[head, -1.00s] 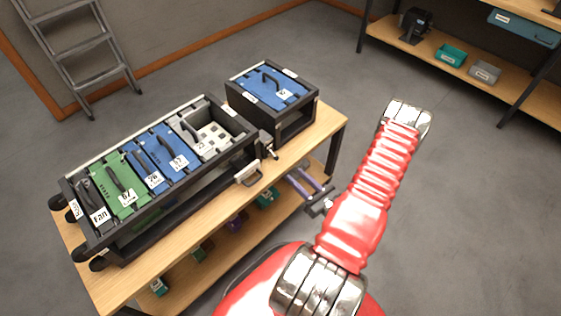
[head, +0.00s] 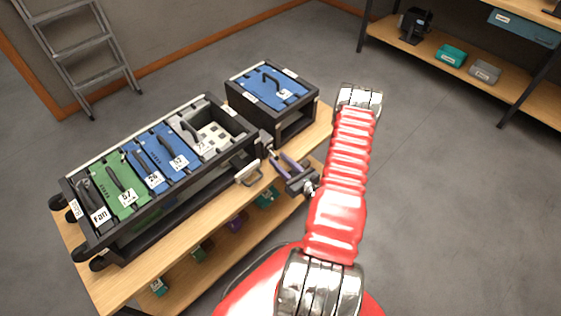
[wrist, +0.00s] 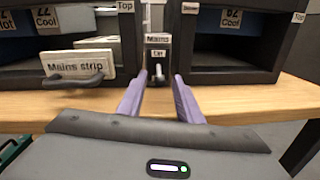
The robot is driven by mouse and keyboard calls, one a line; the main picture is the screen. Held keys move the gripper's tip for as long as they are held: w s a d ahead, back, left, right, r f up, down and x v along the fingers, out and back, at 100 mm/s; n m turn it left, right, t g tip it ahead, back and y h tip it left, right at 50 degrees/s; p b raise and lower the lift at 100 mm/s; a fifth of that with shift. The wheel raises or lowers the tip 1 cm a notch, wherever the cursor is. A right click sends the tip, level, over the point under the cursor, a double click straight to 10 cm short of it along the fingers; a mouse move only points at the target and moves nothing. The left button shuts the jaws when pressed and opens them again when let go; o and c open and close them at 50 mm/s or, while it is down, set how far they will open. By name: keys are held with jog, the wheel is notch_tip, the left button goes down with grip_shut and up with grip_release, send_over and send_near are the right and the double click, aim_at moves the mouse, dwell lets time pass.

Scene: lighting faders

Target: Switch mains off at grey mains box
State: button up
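The grey mains box (wrist: 158,42) stands between two black racks in the wrist view, with a "Mains" label and a smaller label under it that seems to read "On". A short metal switch lever (wrist: 159,73) sticks out below the labels. In the head view the small mains box (head: 266,141) sits at the table's edge between the racks. My gripper (wrist: 160,82) has two purple fingers apart, one on each side of the lever in the picture, with nothing held. In the head view my gripper (head: 281,160) is close in front of the box. Contact cannot be told.
A drawer labelled "Mains strip" (wrist: 80,64) with a dark handle projects left of my fingers. The long rack (head: 90,240) holds several labelled modules; a smaller rack (head: 295,125) stands right of the box. The wooden table top (wrist: 65,104) lies below. Open floor (head: 440,200) is at right.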

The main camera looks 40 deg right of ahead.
jog(key=shift+w, duration=0.1)
jog(key=shift+c, duration=0.3)
grip_shut()
jog(key=shift+f, duration=0.15)
jog(key=shift+f+t, duration=0.15)
jog(key=shift+t, duration=0.45)
jog(key=shift+o, duration=0.3)
grip_release()
